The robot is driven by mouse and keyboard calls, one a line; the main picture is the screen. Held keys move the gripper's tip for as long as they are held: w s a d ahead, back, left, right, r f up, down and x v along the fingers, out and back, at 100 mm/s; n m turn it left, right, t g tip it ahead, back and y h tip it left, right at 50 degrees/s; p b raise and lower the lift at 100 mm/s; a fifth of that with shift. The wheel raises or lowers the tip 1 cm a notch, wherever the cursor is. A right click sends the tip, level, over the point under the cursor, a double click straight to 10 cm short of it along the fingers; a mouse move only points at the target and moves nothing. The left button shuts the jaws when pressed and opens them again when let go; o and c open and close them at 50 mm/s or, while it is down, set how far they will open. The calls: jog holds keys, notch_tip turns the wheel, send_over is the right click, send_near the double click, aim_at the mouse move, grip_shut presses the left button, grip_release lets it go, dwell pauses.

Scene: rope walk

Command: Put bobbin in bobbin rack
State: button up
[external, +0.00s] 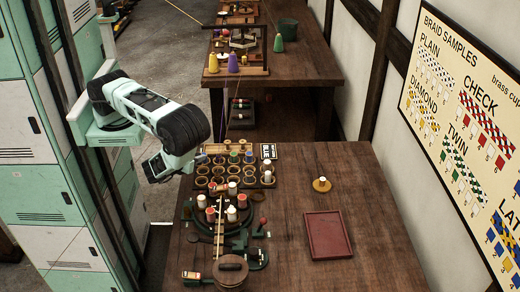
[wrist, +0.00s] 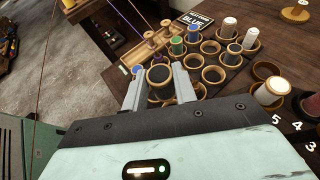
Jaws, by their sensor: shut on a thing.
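In the wrist view my gripper (wrist: 160,82) is shut on a dark bobbin (wrist: 158,75) with a tan rim, held upright between the fingers. The bobbin rack (wrist: 232,74) lies just beyond, with round wooden cups, some empty and some holding green, blue and white bobbins. In the external view my gripper (external: 198,162) is at the left edge of the rack (external: 237,167); the held bobbin is too small to make out there. Whether the bobbin touches a cup cannot be told.
A sign reading "BLUE" (wrist: 194,21) stands at the rack's back. A round braiding stand (external: 232,218) with white and red bobbins is in front. The table between is clear.

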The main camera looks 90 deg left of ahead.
notch_tip(320, 180, down, 5)
jog(key=b, duration=0.3)
jog(key=shift+f+p, duration=0.3)
jog(key=shift+f, duration=0.1)
jog(key=shift+f+p, duration=0.35)
jog(key=shift+f, duration=1.5)
jog(key=shift+f, duration=0.2)
jog(key=o, duration=0.9)
jog(key=shift+r, duration=0.1)
jog(key=shift+o, duration=0.2)
jog(key=shift+r, duration=0.15)
